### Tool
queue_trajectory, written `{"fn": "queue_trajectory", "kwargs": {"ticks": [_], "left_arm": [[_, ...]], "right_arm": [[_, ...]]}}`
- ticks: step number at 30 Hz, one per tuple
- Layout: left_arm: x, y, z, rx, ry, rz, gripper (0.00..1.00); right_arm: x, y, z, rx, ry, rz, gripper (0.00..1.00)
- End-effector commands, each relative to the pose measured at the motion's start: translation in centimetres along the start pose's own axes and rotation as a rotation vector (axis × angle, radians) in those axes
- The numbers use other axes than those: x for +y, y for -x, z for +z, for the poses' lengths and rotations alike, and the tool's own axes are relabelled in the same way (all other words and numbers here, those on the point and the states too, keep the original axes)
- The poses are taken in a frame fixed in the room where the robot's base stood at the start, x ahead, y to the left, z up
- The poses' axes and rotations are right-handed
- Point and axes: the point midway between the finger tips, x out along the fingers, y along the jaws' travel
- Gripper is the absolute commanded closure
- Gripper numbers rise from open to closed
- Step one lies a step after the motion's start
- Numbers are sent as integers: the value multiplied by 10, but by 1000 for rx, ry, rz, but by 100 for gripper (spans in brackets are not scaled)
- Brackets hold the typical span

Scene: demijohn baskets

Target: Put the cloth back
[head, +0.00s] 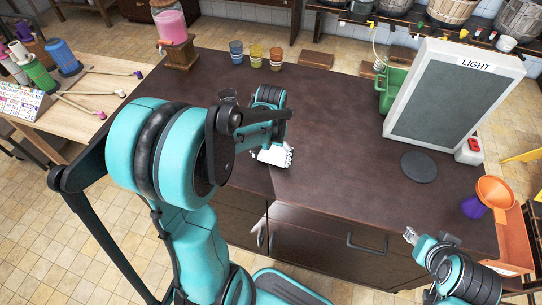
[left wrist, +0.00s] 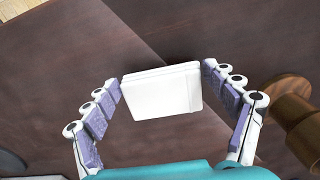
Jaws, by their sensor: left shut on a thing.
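The cloth is a white folded pad. In the left wrist view the cloth (left wrist: 162,95) lies between the two purple-padded fingers of my left gripper (left wrist: 160,76), which is shut on it. White shows there, but cloth and fingers are hard to tell apart. My right gripper (head: 411,236) is at the counter's front right edge, away from the cloth; its finger opening is too small to read.
The dark counter (head: 335,130) is clear in the middle. Three coloured cups (head: 256,56) stand at its back left, by a pink-filled jar (head: 171,24). A light panel (head: 455,95), a black disc (head: 419,167) and an orange funnel (head: 495,192) are at the right.

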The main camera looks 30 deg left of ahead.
Motion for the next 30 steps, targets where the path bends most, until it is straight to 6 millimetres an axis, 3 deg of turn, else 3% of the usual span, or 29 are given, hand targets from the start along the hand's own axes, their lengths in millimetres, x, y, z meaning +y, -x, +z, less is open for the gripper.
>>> {"fn": "queue_trajectory", "kwargs": {"ticks": [27, 28, 30], "left_arm": [[0, -12, 0, 0, 0, 0, 48], [0, -12, 0, 0, 0, 0, 12], [0, -12, 0, 0, 0, 0, 0]], "right_arm": [[0, -8, 6, 0, 0, 0, 60], [0, -8, 6, 0, 0, 0, 60], [0, -8, 6, 0, 0, 0, 60]]}}
